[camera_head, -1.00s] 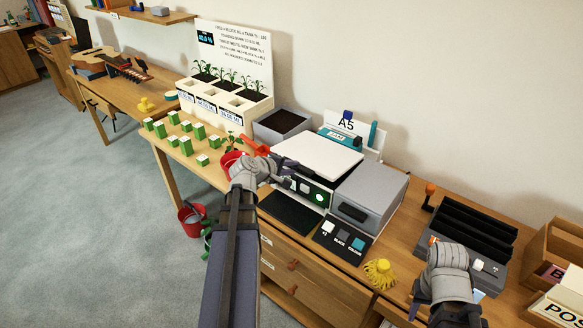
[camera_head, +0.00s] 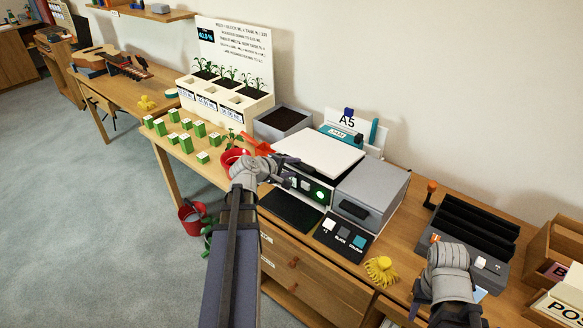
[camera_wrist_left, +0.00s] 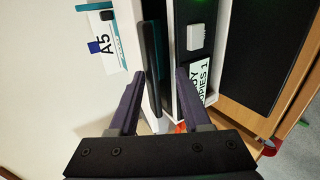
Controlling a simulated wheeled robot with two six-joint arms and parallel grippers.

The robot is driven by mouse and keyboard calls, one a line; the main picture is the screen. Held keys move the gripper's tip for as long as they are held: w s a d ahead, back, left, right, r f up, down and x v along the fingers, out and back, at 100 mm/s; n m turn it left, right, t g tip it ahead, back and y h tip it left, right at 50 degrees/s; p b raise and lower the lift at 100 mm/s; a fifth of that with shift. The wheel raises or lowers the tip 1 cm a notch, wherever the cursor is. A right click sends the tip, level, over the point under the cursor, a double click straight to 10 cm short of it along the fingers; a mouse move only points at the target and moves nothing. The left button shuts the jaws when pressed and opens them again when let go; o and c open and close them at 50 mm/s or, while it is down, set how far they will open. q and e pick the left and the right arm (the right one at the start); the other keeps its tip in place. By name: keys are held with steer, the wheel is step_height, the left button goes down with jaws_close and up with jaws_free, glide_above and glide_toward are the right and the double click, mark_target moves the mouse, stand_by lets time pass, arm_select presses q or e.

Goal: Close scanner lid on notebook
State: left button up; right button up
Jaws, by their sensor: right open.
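The scanner's white lid (camera_head: 318,152) lies over the scanner body, with a dark gap showing beneath its front edge. My left gripper (camera_head: 290,178) is at the scanner's front left, just below the lid's front edge.
A grey box (camera_head: 368,190) stands right of the scanner. A button panel (camera_head: 343,237) and a dark mat (camera_head: 291,210) lie in front. A yellow tassel (camera_head: 381,270) lies near the front edge. A black sorter (camera_head: 470,235) is further right. Green blocks (camera_head: 199,129) stand left.

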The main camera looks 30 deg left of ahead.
stand_by(0.3)
arm_select(q)
steer(key=shift+s+a+r, duration=0.1)
steer(key=shift+s+r, duration=0.1)
steer(key=shift+r, duration=0.05)
steer(key=p+v, duration=0.4)
steer(key=v, duration=0.3)
stand_by(0.3)
